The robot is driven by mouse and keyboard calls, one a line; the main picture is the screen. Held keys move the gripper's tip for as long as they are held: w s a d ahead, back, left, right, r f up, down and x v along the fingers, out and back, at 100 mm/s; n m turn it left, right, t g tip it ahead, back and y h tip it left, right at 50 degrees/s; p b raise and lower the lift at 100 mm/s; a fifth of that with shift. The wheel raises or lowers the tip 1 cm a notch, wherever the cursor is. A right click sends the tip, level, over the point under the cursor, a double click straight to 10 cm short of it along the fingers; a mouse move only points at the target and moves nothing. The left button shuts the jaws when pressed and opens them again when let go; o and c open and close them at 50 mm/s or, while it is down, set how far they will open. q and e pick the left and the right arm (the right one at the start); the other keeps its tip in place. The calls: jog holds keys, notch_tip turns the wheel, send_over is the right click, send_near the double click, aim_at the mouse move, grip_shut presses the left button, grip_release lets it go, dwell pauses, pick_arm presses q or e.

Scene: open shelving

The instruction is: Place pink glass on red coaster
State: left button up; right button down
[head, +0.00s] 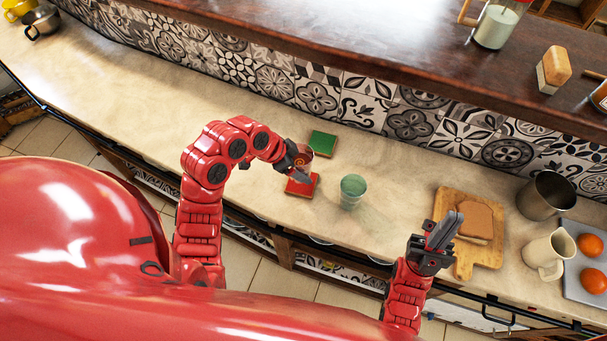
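The red coaster (300,188) lies on the counter, just below my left gripper (302,165) in the picture. A reddish-pink glass (304,151) shows at my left gripper, partly hidden by its dark fingers. It stands over or beside the far edge of the red coaster; I cannot tell whether it touches it. Whether the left fingers are closed on the glass is not clear. My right gripper (446,230) is raised near the cutting board, empty, with its fingers close together.
A green coaster (323,141) lies behind the glass. A greenish glass (352,190) stands right of the red coaster. A cutting board with bread (475,219), a metal pot (546,195) and a cream jug (544,256) stand farther right. The counter's left side is mostly clear.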

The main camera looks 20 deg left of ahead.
pick_arm(q)
jog(key=shift+d+f, duration=0.15)
jog(key=shift+f, duration=0.15)
notch_tip(320, 180, down, 3)
jog(key=shift+w+d+f+p, duration=0.1)
jog(key=shift+f+p, duration=0.1)
jog(key=shift+p, duration=0.55)
jog(key=shift+f, duration=0.25)
jog(key=shift+w+f, duration=0.1)
jog(key=o, duration=1.4)
